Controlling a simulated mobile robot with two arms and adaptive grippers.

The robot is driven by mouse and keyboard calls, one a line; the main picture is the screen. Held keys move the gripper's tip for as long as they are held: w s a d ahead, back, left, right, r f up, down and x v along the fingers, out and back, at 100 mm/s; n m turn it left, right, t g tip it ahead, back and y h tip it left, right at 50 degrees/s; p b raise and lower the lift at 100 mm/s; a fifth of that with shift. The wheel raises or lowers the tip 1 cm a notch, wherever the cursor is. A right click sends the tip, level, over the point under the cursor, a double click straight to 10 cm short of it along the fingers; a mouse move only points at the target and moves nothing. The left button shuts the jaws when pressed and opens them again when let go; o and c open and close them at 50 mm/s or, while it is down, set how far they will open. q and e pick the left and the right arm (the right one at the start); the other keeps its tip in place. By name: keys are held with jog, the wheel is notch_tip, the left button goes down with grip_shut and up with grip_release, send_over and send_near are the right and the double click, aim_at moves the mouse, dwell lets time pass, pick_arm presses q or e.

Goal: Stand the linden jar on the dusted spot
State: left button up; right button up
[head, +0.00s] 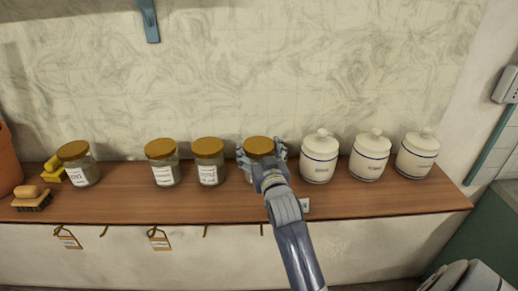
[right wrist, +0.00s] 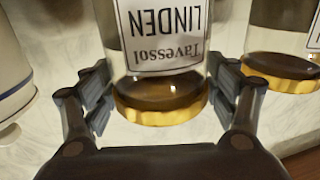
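The linden jar (head: 259,147), glass with a golden lid, stands in the jar row on the wooden shelf. The right wrist view shows its LINDEN label upside down (right wrist: 165,35), with the lid at the bottom of the picture. My right gripper (head: 263,158) reaches in from the front, with a finger on each side of the jar. In the right wrist view the finger pads (right wrist: 160,95) lie very close to the glass; I cannot tell whether they press on it. The arm and hand hide the jar's lower part. I cannot make out a dusted spot. My left gripper is not in view.
On the shelf (head: 118,205), two similar jars (head: 162,164) (head: 209,163) stand left of the linden jar, another (head: 77,165) farther left. White lidded canisters (head: 319,157) stand close on the right. A brush (head: 31,198) lies at the left. Bare shelf lies between the left jars.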

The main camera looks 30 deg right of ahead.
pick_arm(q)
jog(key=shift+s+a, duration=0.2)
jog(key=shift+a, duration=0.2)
pick_arm(e)
jog(key=shift+r, duration=0.1)
jog(key=shift+r, duration=0.3)
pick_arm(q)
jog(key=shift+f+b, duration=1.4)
pick_arm(e)
jog(key=v, duration=1.2)
jog(key=shift+f, duration=0.15)
jog(key=shift+f, duration=0.1)
